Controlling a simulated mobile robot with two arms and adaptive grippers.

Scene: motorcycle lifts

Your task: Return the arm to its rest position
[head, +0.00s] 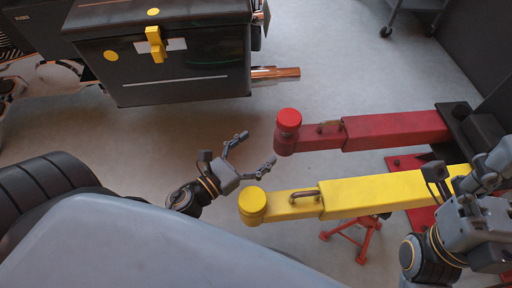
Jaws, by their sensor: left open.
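My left gripper (257,148) is near the middle of the head view, its two fingers spread apart with nothing between them. It is above the floor, just left of the ends of the red lift arm (395,132) and the yellow lift arm (370,192) in the picture. My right gripper (465,190) is at the right edge, partly cut off, in front of the yellow arm's right end. Whether its fingers are open or shut is unclear.
A black case (165,65) with a yellow latch (156,44) is at the upper left, beside a copper-coloured exhaust pipe (274,74). A red stand (357,240) is below the yellow arm. A black ribbed tyre (45,185) is at left. Grey floor (345,60) is clear at upper centre.

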